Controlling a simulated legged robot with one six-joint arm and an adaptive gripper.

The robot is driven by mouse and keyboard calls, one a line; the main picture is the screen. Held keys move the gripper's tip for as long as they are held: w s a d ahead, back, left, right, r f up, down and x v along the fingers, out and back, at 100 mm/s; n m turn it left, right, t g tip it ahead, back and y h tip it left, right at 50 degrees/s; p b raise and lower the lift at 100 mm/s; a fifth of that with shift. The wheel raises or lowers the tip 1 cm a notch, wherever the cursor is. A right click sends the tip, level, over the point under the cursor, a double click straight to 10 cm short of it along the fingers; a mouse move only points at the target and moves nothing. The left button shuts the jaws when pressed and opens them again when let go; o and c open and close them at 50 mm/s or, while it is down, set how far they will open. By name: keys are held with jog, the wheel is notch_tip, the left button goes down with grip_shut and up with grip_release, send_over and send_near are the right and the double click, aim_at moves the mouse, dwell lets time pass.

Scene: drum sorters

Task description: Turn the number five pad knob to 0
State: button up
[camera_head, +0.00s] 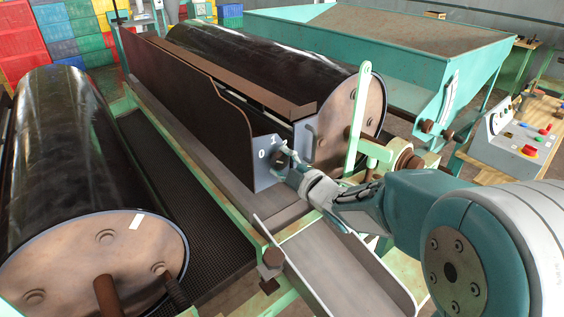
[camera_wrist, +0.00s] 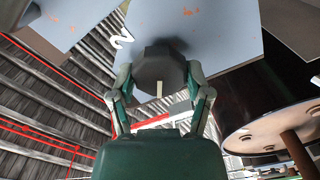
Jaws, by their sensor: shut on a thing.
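My gripper (camera_head: 287,163) reaches the small grey-blue plate (camera_head: 267,172) on the end of the drum sorter. The plate shows a 0 at its left and a 1 beside it. In the wrist view, my gripper (camera_wrist: 160,90) has one finger on each side of a dark faceted knob (camera_wrist: 158,66) and is shut on it. The knob has a pale pointer mark near its lower edge, and a white 2 shows up-left of it on the plate (camera_wrist: 220,30). The knob is largely hidden by my gripper in the head view. No pad number is legible.
A black drum (camera_head: 80,150) lies at the left and another (camera_head: 260,60) behind the plate. A metal chute (camera_head: 335,265) lies below my arm. A control box with buttons (camera_head: 515,137) stands at the right, near a teal hopper (camera_head: 390,60). A green lever (camera_head: 358,115) stands close by.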

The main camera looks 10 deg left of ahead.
jog(key=shift+f+n, duration=0.1)
jog(key=shift+n, duration=0.4)
jog(key=o, duration=1.2)
jog(key=shift+a, duration=0.2)
jog(key=shift+c, duration=0.2)
jog(key=shift+d, duration=0.15)
jog(key=shift+s+d, duration=0.2)
jog(key=v, duration=1.1)
jog(key=shift+s, duration=0.15)
